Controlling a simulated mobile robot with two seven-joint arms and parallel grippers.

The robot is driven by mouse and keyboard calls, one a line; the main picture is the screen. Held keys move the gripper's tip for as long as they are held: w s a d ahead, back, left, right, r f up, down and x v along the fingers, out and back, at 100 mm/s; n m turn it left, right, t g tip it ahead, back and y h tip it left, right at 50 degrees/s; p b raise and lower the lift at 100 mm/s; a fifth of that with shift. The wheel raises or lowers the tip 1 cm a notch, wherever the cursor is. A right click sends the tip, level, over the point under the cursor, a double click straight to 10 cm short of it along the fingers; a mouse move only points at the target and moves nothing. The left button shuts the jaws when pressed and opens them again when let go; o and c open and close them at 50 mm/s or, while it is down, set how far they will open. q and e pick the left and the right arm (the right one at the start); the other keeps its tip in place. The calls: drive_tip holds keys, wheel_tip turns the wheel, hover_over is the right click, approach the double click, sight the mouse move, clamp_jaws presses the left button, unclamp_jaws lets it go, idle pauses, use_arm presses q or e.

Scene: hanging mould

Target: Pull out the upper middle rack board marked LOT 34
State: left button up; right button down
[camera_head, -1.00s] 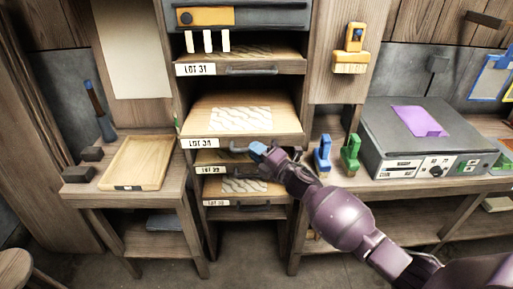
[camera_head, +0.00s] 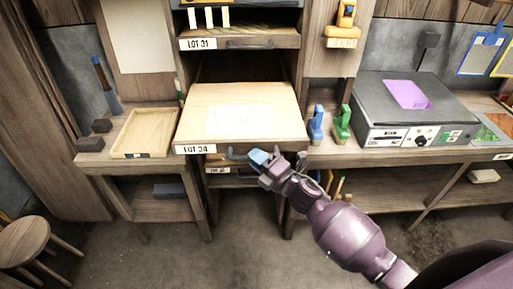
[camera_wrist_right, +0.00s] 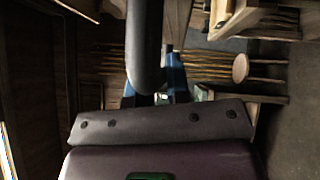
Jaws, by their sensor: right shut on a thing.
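The LOT 34 rack board (camera_head: 245,114) is a pale wooden drawer board with a white patterned sheet on top. It sticks well out of the rack, and its label (camera_head: 193,149) is at the left of its front edge. My right gripper (camera_head: 262,158) is shut on the dark bar handle (camera_head: 237,153) at the board's front. In the right wrist view the handle (camera_wrist_right: 145,45) runs down between the blue fingertips (camera_wrist_right: 158,85). My left gripper is not in view.
The LOT 31 board (camera_head: 245,40) sits above, pushed in. A lower board is mostly hidden beneath. A wooden tray (camera_head: 147,132) stands close at left. Green and blue clamps (camera_head: 342,125) and a grey machine (camera_head: 415,110) stand at right. A stool (camera_head: 30,240) is at lower left.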

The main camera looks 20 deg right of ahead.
drive_tip(key=shift+s, duration=0.25)
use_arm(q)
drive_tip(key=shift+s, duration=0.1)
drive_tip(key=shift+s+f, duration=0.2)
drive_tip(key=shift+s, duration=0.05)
use_arm(e)
drive_tip(key=c, duration=1.1)
unclamp_jaws()
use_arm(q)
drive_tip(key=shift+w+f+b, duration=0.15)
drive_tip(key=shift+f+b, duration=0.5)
use_arm(e)
drive_tip(key=v, duration=1)
drive_tip(key=shift+s, duration=0.4)
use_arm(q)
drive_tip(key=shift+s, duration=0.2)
use_arm(e)
drive_tip(key=shift+d, duration=0.15)
